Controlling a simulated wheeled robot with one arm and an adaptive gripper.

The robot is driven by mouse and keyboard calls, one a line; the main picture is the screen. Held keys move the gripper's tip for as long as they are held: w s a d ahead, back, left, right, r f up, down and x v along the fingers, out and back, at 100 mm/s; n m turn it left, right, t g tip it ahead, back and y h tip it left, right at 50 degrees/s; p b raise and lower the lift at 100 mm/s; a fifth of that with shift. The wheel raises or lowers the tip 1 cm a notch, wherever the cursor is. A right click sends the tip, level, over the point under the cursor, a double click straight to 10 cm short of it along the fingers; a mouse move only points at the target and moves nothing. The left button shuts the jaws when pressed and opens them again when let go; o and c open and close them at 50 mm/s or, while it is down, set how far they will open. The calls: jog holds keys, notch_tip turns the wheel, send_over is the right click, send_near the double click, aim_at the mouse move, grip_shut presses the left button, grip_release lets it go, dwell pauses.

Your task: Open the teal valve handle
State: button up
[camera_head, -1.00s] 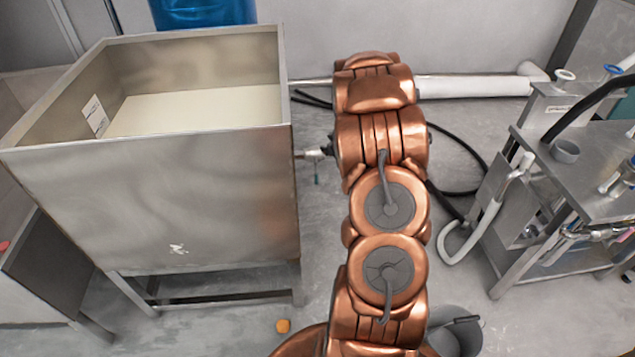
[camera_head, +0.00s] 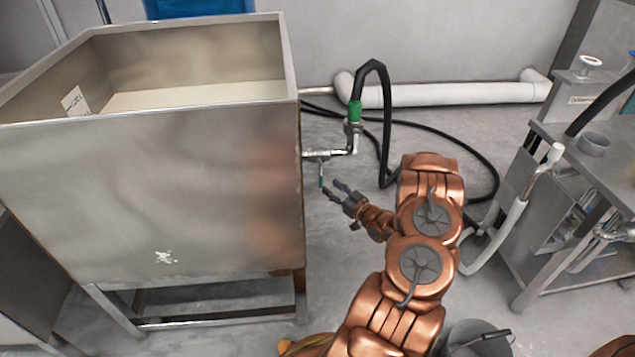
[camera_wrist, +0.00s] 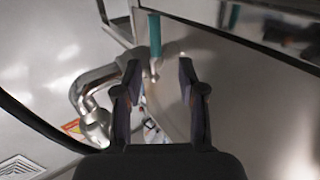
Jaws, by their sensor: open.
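The teal valve handle (camera_head: 321,176) hangs down from a metal valve (camera_head: 316,155) on the right side of a large steel tank. In the wrist view the teal handle (camera_wrist: 154,34) shows beyond the fingertips, between their lines and nearer the left finger. My gripper (camera_head: 338,187) is open and empty, just right of the handle's lower end. The fingers also show in the wrist view (camera_wrist: 158,72), apart, with nothing held. I cannot tell whether a finger touches the handle.
The steel tank (camera_head: 160,190) stands at left. A pipe with a green fitting (camera_head: 355,111) and a black hose (camera_head: 386,125) rises beside the valve. A steel table (camera_head: 575,150) stands at right, and a grey bucket (camera_head: 480,338) is below. Floor between tank and table is partly clear.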

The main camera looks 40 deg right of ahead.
aim_at(322, 179)
jog(key=shift+w+d+b, duration=0.25)
jog(key=shift+w+b, duration=0.15)
jog(key=shift+w, duration=1.35)
jog(key=shift+w+d+b, duration=0.2)
jog(key=shift+w+b, duration=0.2)
jog(key=shift+w, duration=1.35)
grip_shut()
